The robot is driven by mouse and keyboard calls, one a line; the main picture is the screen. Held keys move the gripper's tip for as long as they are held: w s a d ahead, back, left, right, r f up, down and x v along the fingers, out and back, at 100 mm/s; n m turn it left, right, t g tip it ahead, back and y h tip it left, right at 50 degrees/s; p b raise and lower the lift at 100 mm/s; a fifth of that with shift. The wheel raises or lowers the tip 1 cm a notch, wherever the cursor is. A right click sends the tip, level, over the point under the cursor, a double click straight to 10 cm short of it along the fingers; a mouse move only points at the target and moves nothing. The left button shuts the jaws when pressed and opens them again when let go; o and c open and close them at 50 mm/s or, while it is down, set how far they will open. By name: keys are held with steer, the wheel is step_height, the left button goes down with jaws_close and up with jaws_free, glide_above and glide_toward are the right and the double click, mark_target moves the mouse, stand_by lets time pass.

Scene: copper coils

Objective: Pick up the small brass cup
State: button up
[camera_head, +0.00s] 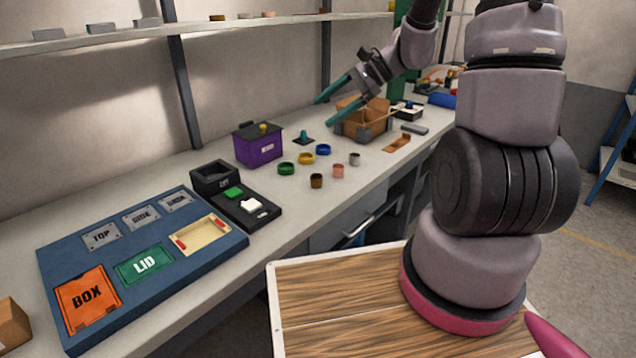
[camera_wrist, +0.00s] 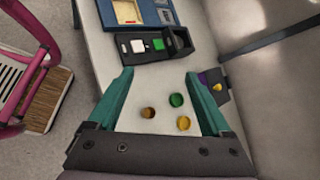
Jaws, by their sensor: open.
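The small brass cup (camera_head: 316,181), a dark brownish-gold cup, stands on the grey bench near its front edge. It also shows in the wrist view (camera_wrist: 148,112), between my fingers and nearer the left one. My gripper (camera_head: 323,111) is open and empty, with its two teal fingers raised above the bench, apart from the cup. In the wrist view my gripper (camera_wrist: 160,75) has its fingers spread wide. Nothing hides the cup in either view.
A green cup (camera_head: 286,169), yellow cup (camera_head: 306,158), blue cup (camera_head: 322,149), salmon cup (camera_head: 338,171) and grey cup (camera_head: 354,159) stand close by. A purple box (camera_head: 258,147) and cardboard box (camera_head: 352,128) stand behind. A black tray (camera_head: 262,220) lies left.

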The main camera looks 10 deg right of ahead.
steer(key=w+d+f+m+t+y, duration=0.2)
steer(key=w+f+m, duration=0.4)
steer(key=f, duration=0.5)
steer(key=m+t+h, duration=0.1)
steer(key=m+t, duration=0.2)
steer(key=m, duration=0.2)
glide_toward(312, 177)
steer(key=shift+w+a+r, duration=0.15)
steer(key=shift+w+a, duration=0.1)
steer(key=shift+a, duration=0.15)
steer(key=x, duration=0.4)
steer(key=shift+w+a+f, duration=0.1)
steer(key=shift+w+f, duration=0.1)
steer(key=shift+f, duration=0.15)
steer(key=shift+x, duration=3)
steer(key=shift+s+f, duration=0.1)
jaws_close()
